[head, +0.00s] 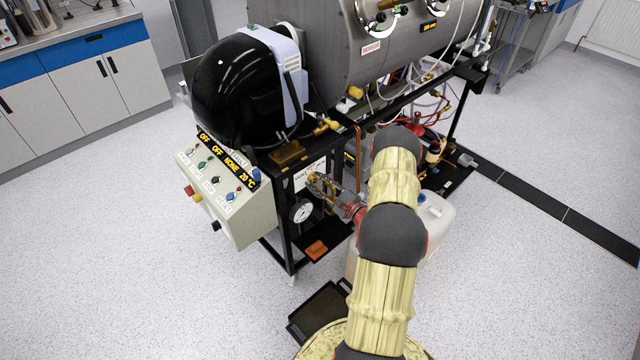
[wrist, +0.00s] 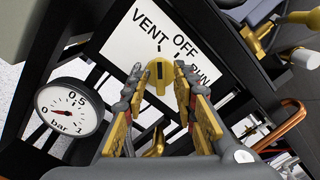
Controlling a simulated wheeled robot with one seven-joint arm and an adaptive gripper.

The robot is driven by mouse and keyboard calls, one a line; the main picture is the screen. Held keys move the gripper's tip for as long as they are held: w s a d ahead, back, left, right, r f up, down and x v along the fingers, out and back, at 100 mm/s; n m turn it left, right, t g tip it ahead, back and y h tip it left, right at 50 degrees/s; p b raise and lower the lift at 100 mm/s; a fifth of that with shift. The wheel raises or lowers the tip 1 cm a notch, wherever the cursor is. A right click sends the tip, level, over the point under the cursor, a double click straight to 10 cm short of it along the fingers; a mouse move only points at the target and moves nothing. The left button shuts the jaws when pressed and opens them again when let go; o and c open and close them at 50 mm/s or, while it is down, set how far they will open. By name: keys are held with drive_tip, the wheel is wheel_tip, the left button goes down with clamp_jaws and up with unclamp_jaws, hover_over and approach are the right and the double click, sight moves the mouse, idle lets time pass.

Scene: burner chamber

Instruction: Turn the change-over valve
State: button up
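The change-over valve's yellow knob (wrist: 159,76) shows in the wrist view, in front of a white plate (wrist: 150,35) lettered VENT, OFF and RUN. A dark mark runs along the knob, roughly upright in the picture; I cannot tell which label it is set to. My gripper (wrist: 159,70) is open, with one yellow-and-grey finger on each side of the knob. Small gaps seem to show between fingertips and knob. In the head view my gripper (head: 325,187) is at the plate (head: 308,176) on the rig's end; the knob is hard to make out there.
A round pressure gauge (wrist: 69,110) sits left of my gripper, its red needle near 0. Black frame bars surround the plate. A copper pipe (wrist: 283,125) and brass fittings lie to the right. In the head view, a control box (head: 225,195) stands left and a plastic canister (head: 432,222) behind my arm.

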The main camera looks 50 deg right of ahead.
drive_tip(key=shift+c, duration=1.2)
drive_tip(key=c, duration=0.4)
clamp_jaws()
drive_tip(key=shift+m, duration=0.4)
drive_tip(key=m+p, duration=0.1)
drive_tip(key=m, duration=0.3)
drive_tip(key=shift+m+p, duration=0.4)
drive_tip(key=shift+m, duration=1.6)
drive_tip(key=o, duration=0.7)
unclamp_jaws()
drive_tip(key=shift+d, duration=0.1)
